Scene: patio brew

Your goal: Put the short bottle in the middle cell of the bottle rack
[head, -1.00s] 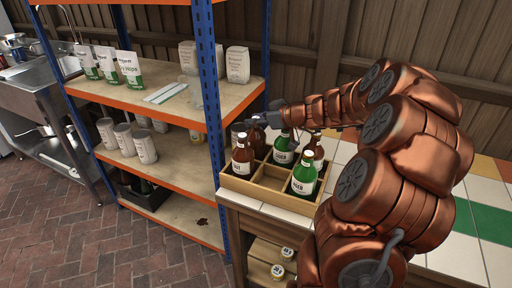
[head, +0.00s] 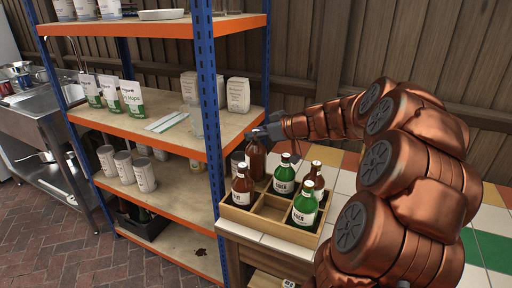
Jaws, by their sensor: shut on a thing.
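My gripper (head: 264,133) is shut on a brown bottle (head: 256,160) at its upper part. It holds the bottle upright at the back left of the wooden bottle rack (head: 252,223); whether its base is clear of the rack is hidden. In the rack stand a brown bottle with a white label (head: 241,190) at front left, a green bottle (head: 284,180) at the back, a green bottle (head: 304,206) at front right and a brown bottle (head: 314,181) behind it. Cells between them, around the rack's middle, look empty. I cannot tell which bottle is shortest.
The rack sits on a tiled counter (head: 345,183). A blue shelf post (head: 208,100) stands close at its left, with orange-edged shelves (head: 175,120) holding bags and cans. A wooden fence is behind.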

